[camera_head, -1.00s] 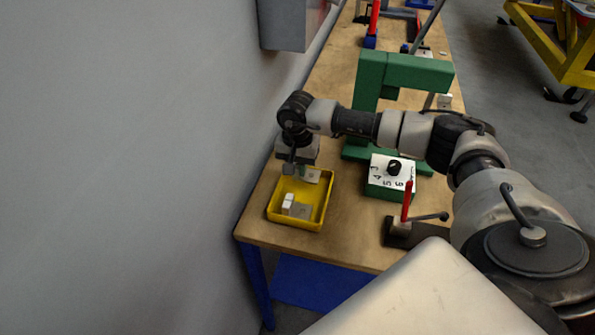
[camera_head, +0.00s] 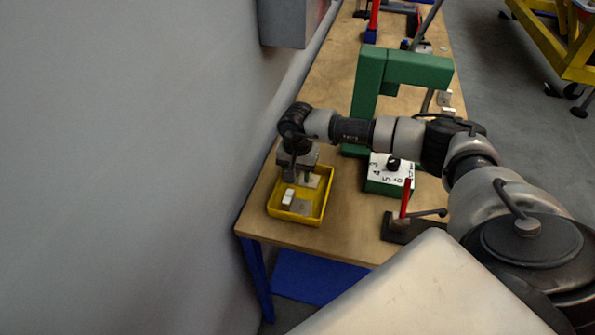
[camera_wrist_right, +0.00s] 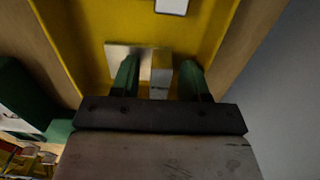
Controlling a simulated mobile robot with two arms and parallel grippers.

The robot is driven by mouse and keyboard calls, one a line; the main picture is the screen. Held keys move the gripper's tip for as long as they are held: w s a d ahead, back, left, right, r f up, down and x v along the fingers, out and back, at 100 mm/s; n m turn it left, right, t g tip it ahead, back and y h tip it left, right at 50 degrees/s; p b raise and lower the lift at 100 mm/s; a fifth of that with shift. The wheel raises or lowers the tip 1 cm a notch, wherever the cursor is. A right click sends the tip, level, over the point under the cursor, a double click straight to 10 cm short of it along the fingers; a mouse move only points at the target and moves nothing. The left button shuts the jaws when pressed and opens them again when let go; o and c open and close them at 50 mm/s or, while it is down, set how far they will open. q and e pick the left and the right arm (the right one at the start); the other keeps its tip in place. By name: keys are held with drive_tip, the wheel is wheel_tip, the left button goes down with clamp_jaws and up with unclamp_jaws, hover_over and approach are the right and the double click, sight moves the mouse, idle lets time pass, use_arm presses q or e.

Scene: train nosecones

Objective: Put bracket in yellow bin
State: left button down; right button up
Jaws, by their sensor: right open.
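The yellow bin (camera_head: 323,207) stands at the near left corner of the wooden table. A grey metal bracket (camera_head: 300,207) with a pale upright part lies in its front half. A second bracket (camera_head: 313,181) is at the bin's back end, partly hidden by my right gripper (camera_head: 298,178). In the right wrist view, my open green fingers (camera_wrist_right: 160,82) are spread on either side of this second bracket's upright part, its flat plate (camera_wrist_right: 120,52) reaching past the left finger. Part of the other bracket (camera_wrist_right: 172,5) shows at the top edge. My left gripper is not in view.
A green frame (camera_head: 365,85) stands behind my right arm. A green box with a white numbered top (camera_head: 390,170) and a red-handled clamp (camera_head: 405,205) stand right of the bin. Pale pieces (camera_head: 445,98) lie at the table's right edge. A grey wall rises at left.

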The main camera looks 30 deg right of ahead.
sight(298, 171)
drive_tip(key=shift+r, duration=0.1)
drive_tip(key=shift+r, duration=0.2)
wheel_tip(298, 171, up, 12)
drive_tip(key=b, duration=0.2)
drive_tip(key=shift+f+b, duration=0.15)
drive_tip(key=shift+b, duration=0.25)
